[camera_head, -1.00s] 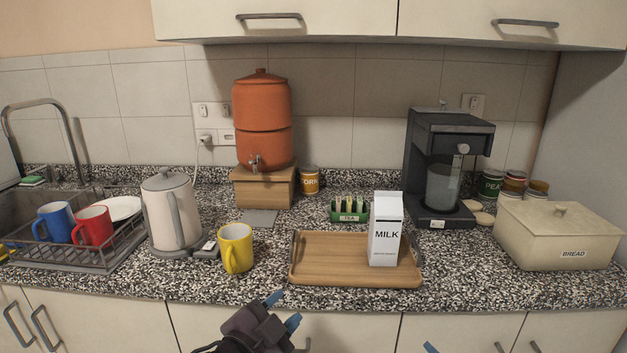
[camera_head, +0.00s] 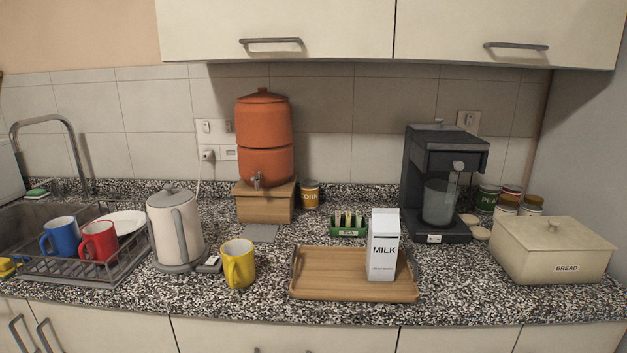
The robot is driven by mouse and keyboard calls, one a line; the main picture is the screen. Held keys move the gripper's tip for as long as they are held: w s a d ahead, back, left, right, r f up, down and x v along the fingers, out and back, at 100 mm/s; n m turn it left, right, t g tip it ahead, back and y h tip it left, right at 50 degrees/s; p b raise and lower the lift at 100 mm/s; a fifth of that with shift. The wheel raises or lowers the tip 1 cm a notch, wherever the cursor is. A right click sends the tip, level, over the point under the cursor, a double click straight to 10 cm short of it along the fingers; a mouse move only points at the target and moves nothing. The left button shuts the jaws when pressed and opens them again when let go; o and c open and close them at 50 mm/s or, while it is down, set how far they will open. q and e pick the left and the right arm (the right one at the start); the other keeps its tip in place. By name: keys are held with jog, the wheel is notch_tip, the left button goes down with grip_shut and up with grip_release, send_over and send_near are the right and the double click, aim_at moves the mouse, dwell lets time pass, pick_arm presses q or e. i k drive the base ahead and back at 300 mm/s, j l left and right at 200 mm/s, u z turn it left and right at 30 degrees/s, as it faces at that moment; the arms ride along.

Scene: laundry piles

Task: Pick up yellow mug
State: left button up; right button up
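The yellow mug (camera_head: 239,264) stands upright on the speckled counter. It is between the white kettle (camera_head: 175,229) on its left and the wooden tray (camera_head: 330,287) on its right. Its handle faces the front, toward me. Nothing covers the mug. Neither of my grippers shows in the head view now.
A milk carton (camera_head: 383,245) stands on the tray. A dish rack (camera_head: 75,268) holds a blue mug (camera_head: 62,236) and a red mug (camera_head: 99,240). An orange water dispenser (camera_head: 264,135) is behind, a coffee machine (camera_head: 441,180) and bread box (camera_head: 553,252) at right. Counter before the mug is clear.

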aim_at(237, 268)
jog(key=i+j, duration=0.15)
jog(key=j, duration=0.65)
jog(key=i+j+z, duration=0.1)
jog(key=j, duration=0.75)
jog(key=i+j+z, duration=0.1)
jog(key=j, duration=0.7)
jog(key=i+j, duration=0.15)
jog(key=j, duration=0.7)
